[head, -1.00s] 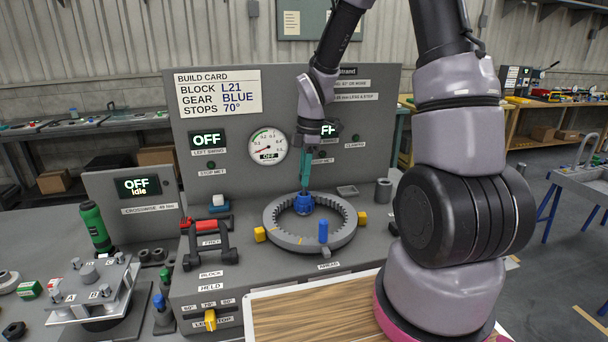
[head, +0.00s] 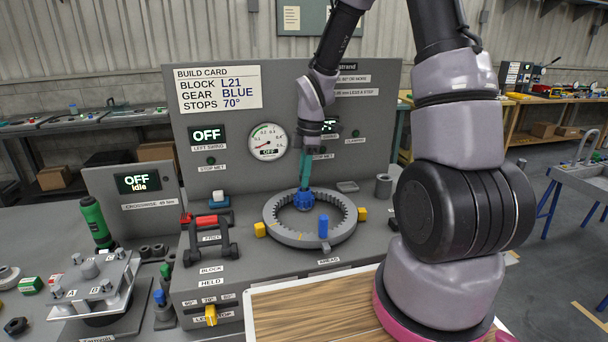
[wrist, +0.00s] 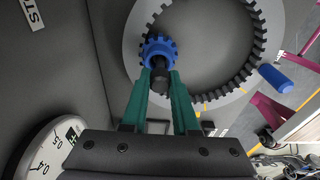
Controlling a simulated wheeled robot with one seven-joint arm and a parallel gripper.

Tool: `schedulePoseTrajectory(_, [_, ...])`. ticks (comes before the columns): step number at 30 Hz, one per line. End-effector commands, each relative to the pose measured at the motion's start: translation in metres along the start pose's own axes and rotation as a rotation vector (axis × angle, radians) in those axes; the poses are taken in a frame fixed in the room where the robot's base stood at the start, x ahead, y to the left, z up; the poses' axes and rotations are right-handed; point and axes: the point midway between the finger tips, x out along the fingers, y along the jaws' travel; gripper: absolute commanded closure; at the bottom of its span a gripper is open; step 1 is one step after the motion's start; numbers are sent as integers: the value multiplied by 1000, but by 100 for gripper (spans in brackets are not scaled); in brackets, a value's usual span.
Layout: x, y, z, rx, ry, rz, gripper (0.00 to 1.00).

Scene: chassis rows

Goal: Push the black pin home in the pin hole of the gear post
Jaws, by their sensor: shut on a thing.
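In the wrist view the green fingers (wrist: 160,78) are shut on a short black pin (wrist: 158,63). The pin is over the middle of the blue gear (wrist: 153,46). The gear post and its pin hole are hidden under the gear, pin and fingers. I cannot tell how deep the pin sits.
The grey ring (head: 340,238) carries an upright blue peg (head: 323,227) at its front, with yellow blocks (head: 260,229) at its sides. The gauge panel (head: 230,165) rises close behind my gripper.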

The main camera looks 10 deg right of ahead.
Motion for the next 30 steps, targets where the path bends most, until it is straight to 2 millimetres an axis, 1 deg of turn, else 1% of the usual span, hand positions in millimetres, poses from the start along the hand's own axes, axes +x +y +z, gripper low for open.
schedulePoseTrajectory(10, [1,0,0,0,0,0,100])
schedulePoseTrajectory(25, [16,0,2,-1,0,0,100])
schedulePoseTrajectory(26, [16,0,2,-1,0,0,68])
schedulePoseTrajectory(27, [16,0,2,-1,0,1,53])
schedulePoseTrajectory(28, [16,0,2,0,0,0,42])
schedulePoseTrajectory(29, [16,0,2,0,0,0,37])
schedulePoseTrajectory(30, [16,0,2,0,0,0,37])
